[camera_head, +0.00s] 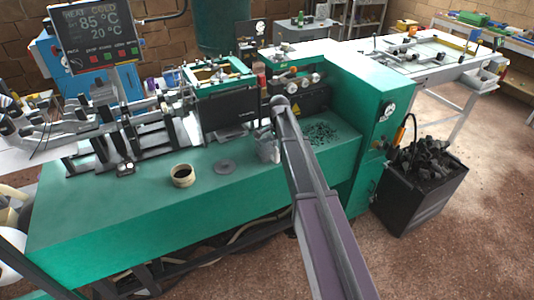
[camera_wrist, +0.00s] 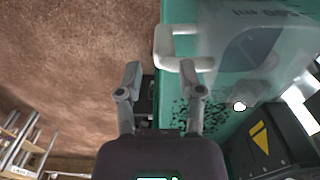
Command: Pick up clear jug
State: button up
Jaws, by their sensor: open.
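The clear jug (camera_head: 265,150) stands on the green machine bench, partly hidden behind my arm in the head view. In the wrist view the see-through jug (camera_wrist: 236,38) fills the upper right, with its pale handle (camera_wrist: 172,42) pointing left. My gripper (camera_wrist: 160,70) is open, with one finger on each side of the picture's middle. Its right fingertip overlaps the lower bar of the handle in the picture; I cannot tell whether they touch. Nothing is between the fingers. In the head view my gripper's fingers are not clearly visible.
A black machine block with a yellow warning sign (camera_wrist: 261,138) stands close to the jug. Dark granules (camera_head: 320,134) lie on the bench to the right. A tan ring-shaped cup (camera_head: 182,176) and a grey disc (camera_head: 225,167) lie left. A black bin (camera_head: 417,201) stands on the floor.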

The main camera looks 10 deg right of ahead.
aim_at(270, 150)
jog(key=shift+f, duration=0.15)
notch_tip(270, 150, down, 5)
jog(key=b, duration=0.5)
jog(key=shift+w+a, duration=0.1)
jog(key=shift+a, duration=0.05)
dwell(0.8)
grip_shut()
